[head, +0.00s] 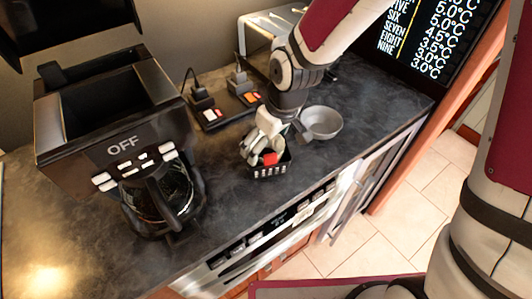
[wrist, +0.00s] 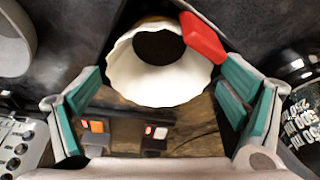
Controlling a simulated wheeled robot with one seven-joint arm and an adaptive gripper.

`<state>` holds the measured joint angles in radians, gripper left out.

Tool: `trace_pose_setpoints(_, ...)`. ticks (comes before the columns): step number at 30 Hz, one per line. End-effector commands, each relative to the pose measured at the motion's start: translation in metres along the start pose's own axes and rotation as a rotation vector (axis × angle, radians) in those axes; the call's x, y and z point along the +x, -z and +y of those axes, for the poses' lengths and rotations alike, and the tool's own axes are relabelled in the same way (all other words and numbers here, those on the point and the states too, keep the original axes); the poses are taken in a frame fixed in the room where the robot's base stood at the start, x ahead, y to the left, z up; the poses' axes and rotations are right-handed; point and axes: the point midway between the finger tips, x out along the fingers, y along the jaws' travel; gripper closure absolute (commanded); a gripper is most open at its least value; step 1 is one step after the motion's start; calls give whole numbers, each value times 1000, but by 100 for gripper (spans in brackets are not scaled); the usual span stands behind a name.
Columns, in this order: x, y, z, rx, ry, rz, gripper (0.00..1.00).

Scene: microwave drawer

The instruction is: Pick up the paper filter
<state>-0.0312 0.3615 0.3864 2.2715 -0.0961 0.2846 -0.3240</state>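The paper filter (wrist: 150,82) is a white, wavy-edged ring with a dark centre, seen in the wrist view between my fingers near their tips. My gripper (wrist: 162,92) is open, with one teal-padded finger on each side of the filter. A gap shows at the left; at the right the finger is close to the filter's edge, and I cannot tell if they touch. In the head view my gripper (head: 264,140) is low over a small black basket (head: 271,174). The filter is hard to tell from the gripper there.
A red item (head: 270,158) is in the basket and shows beside the filter in the wrist view (wrist: 203,38). A grey bowl (head: 322,123) stands to the right. A coffee maker (head: 120,142) with its glass pot (head: 165,195) is at left. Switches and plugs (head: 212,114) lie behind.

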Motion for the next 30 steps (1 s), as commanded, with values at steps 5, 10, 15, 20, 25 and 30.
trace_pose_setpoints(5, 0, 0, 0, 0, 0, 0, 50)
trace_pose_setpoints(10, 0, 0, 0, 0, 0, 0, 51)
trace_pose_setpoints(15, 0, 0, 0, 0, 0, -1, 51)
trace_pose_setpoints(20, -12, 4, 0, 2, -1, 3, 51)
trace_pose_setpoints(25, -43, 13, 1, 2, -3, 5, 51)
trace_pose_setpoints(30, -74, 21, 1, 1, -3, 4, 51)
